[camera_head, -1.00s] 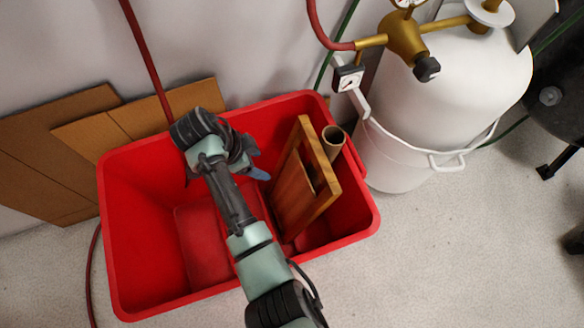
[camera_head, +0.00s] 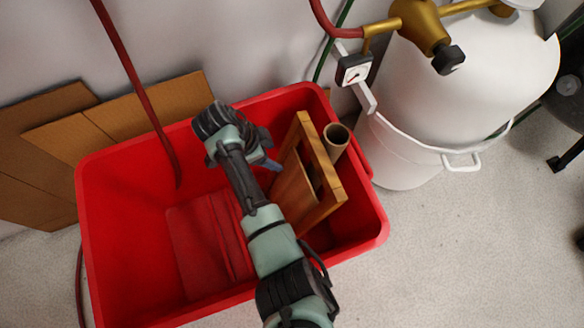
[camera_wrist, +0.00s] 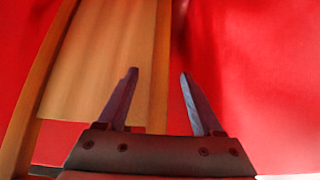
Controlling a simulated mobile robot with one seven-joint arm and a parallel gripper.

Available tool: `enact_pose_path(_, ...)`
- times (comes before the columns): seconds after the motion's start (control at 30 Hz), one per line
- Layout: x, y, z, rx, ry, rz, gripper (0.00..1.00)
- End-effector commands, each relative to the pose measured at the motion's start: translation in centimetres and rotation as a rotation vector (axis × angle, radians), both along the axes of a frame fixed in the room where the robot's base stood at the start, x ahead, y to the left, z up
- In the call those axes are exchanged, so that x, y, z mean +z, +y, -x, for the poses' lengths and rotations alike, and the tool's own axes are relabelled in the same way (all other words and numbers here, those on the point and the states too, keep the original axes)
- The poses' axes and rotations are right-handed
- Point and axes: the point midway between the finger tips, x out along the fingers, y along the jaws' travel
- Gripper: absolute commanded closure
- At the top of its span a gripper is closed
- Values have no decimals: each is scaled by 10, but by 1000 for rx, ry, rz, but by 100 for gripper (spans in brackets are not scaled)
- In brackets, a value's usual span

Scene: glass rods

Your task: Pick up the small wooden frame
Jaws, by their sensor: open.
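The small wooden frame (camera_head: 329,192) stands tilted inside the red bin (camera_head: 112,282), toward the bin's right side. My gripper (camera_head: 274,166) is inside the bin's opening, just left of the frame; my arm hides part of the frame's lower left. In the wrist view the frame (camera_wrist: 161,62) fills the left and middle, with a flat tan panel inside its darker bars. My gripper (camera_wrist: 157,75) is open there. Its left finger overlaps the panel in the picture, and its right finger is over the red wall, so one bar of the frame shows between the fingertips. Contact cannot be told.
A cardboard tube (camera_head: 336,138) stands in the bin right behind the frame. A white gas tank (camera_head: 470,85) in a white tub stands right of the bin. Cardboard sheets (camera_head: 125,115) lean on the wall at left. A red hose (camera_head: 133,90) runs down into the bin's back.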

Motion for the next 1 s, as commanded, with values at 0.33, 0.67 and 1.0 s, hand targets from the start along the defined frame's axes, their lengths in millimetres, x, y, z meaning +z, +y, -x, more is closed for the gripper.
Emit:
enact_pose_path(0.33, -42, -18, -6, -3, 1, 1, 32)
enact_pose_path(0.67, -43, -19, -7, -1, 1, 0, 40)
enact_pose_path(1.0, -43, -19, -6, -1, 1, -1, 100)
